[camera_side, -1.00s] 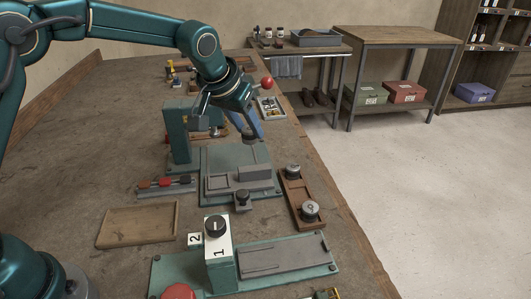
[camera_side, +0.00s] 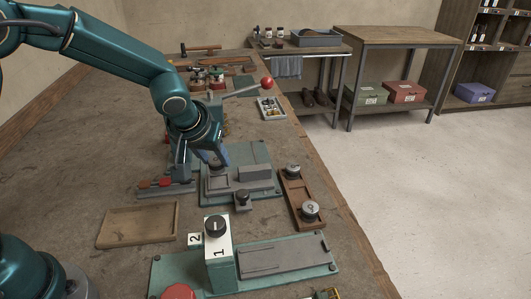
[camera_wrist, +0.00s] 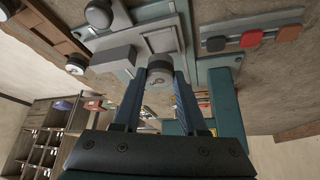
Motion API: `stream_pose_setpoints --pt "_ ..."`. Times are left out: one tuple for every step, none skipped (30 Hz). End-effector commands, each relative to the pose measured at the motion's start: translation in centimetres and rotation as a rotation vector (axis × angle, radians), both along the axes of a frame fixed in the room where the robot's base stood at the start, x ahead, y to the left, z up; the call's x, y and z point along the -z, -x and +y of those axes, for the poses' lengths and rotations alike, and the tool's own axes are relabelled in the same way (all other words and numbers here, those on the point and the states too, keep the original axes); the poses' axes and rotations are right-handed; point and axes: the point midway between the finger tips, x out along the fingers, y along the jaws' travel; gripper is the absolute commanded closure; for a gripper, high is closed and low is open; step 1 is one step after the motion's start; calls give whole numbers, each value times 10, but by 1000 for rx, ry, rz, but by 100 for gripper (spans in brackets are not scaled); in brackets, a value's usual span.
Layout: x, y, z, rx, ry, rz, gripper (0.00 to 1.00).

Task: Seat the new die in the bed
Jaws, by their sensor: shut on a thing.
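The new die (camera_wrist: 160,73), a grey disc with a mark on its face, is held between the two fingers of my gripper (camera_wrist: 160,84) in the wrist view. In the side view my gripper (camera_side: 215,157) points down over the left part of the bed (camera_side: 240,188), a grey block on a green plate. The die (camera_side: 216,166) is partly hidden by the fingers there. A square recess (camera_side: 219,182) shows in the bed just below the die. The die appears just above the recess; I cannot tell whether they touch.
A wooden rack (camera_side: 299,192) with two round pieces lies right of the bed. A strip of coloured pads (camera_side: 166,186) lies left. An empty wooden tray (camera_side: 138,225) and a numbered block with a knob (camera_side: 216,240) stand nearer. A lever with a red ball (camera_side: 266,83) extends behind.

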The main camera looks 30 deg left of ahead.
Motion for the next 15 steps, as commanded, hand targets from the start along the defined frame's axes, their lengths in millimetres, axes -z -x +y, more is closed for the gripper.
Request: stream_pose_setpoints --pt "5 0 0 2 -2 2 100" --pt "8 0 0 2 -1 1 100" --pt "11 0 0 1 -1 2 100" --pt "13 0 0 1 -1 2 100" --pt "15 0 0 1 0 1 100" --pt "18 0 0 2 0 1 100" --pt "19 0 0 2 -1 1 100" --pt "20 0 0 2 0 1 100" --pt "22 0 0 1 1 1 100" --pt "22 0 -1 2 2 0 100" --pt "23 0 -1 2 2 0 100" --pt "23 0 -1 2 2 0 100" --pt "24 0 -1 2 2 0 100" --pt "24 0 -1 2 2 -1 100" --pt "24 0 -1 2 2 -1 100"
